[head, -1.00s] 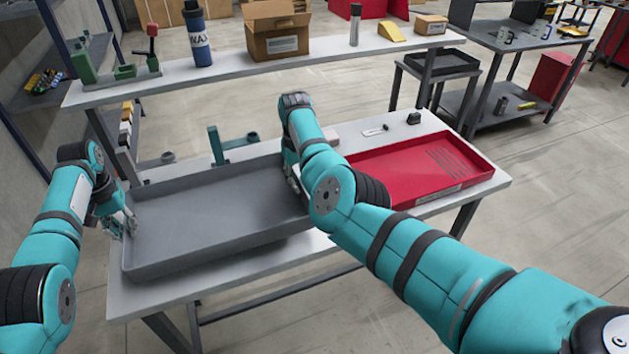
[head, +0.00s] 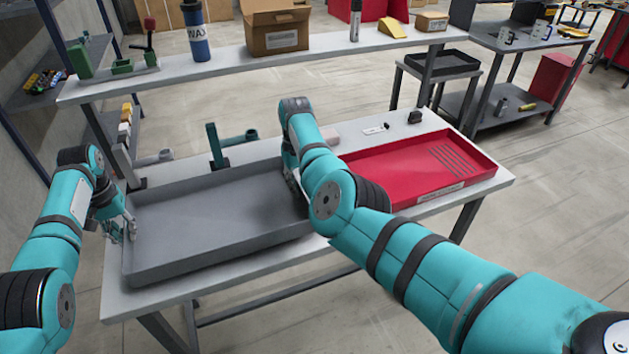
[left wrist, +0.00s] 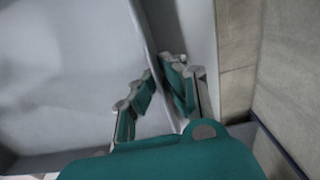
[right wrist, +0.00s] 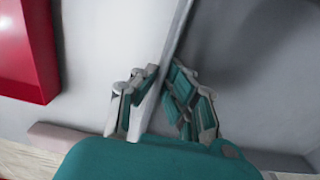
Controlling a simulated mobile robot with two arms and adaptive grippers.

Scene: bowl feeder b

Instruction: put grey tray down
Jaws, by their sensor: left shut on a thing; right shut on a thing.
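The grey tray (head: 215,220) is wide, shallow and empty, at the left part of the white worktable (head: 335,268) in the head view. My left gripper (head: 130,228) is shut on the tray's left wall; the wall runs between its fingers in the left wrist view (left wrist: 162,88). My right gripper (head: 297,183) is shut on the tray's right wall, mostly hidden behind my arm in the head view. The right wrist view (right wrist: 160,85) shows its fingers on both sides of that wall. The tray looks about level, at or just above the tabletop; I cannot tell whether it touches fully.
A red tray (head: 425,168) lies to the right on the same table. A green fixture (head: 228,145) stands behind the grey tray. A raised shelf at the back carries a blue bottle (head: 196,35) and a cardboard box (head: 275,28).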

